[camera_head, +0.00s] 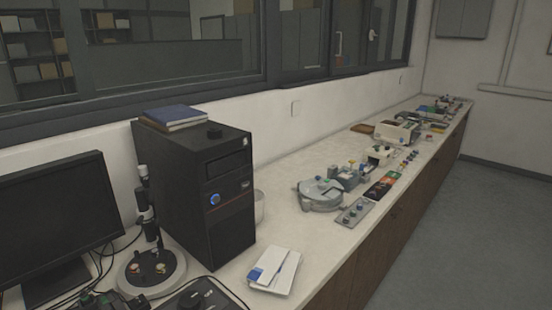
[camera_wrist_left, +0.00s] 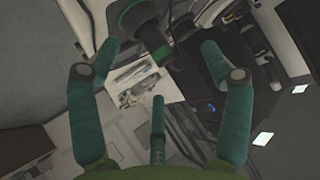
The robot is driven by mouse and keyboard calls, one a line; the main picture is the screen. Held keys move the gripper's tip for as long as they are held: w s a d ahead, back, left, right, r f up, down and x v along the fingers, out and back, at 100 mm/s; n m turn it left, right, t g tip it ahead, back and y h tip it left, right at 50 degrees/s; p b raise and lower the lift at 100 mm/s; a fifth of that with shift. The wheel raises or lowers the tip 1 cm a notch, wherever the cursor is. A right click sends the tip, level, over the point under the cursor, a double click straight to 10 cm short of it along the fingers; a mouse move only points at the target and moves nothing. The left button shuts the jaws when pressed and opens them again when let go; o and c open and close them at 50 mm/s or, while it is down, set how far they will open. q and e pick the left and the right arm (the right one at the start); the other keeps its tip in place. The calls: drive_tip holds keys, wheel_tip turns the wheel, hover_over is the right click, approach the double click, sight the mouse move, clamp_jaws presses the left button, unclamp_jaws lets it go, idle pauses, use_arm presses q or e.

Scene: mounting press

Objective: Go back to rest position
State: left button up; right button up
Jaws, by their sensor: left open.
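My left gripper (camera_wrist_left: 158,52) shows in the left wrist view with its green-sleeved fingers spread wide. It is open, and I see nothing held between the fingers. A dark cylindrical part with a green ring (camera_wrist_left: 146,32) lies beyond the fingertips; I cannot tell what it belongs to. Neither gripper shows in the head view. In the head view, a grey device with a round base (camera_head: 321,195) stands on the long white counter (camera_head: 285,205). I cannot tell whether it is the mounting press.
A black computer tower (camera_head: 215,200) with blue books (camera_head: 172,117) on top stands on the counter. A monitor (camera_head: 50,225) and a microscope-like stand (camera_head: 148,240) are at left. A white booklet (camera_head: 273,270) lies in front. Several small devices line the counter. Floor (camera_head: 470,240) at right is clear.

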use_arm(q)
drive_tip(key=s+d+f+g+h, duration=0.1)
drive_tip(key=s+f+g, duration=0.3)
drive_tip(key=s, duration=0.4)
drive_tip(key=s+f+g, duration=0.3)
drive_tip(key=s, duration=0.4)
wheel_tip(320, 180, down, 24)
drive_tip(key=s+g, duration=0.1)
drive_tip(key=s, duration=0.1)
drive_tip(key=s+a+f+g, duration=0.1)
drive_tip(key=s+a+f, duration=0.1)
drive_tip(key=s+f, duration=1.2)
drive_tip(key=shift+s+a+m+g+b, duration=0.3)
drive_tip(key=shift+s+m, duration=0.1)
drive_tip(key=shift+s, duration=0.35)
drive_tip(key=shift+f, duration=0.1)
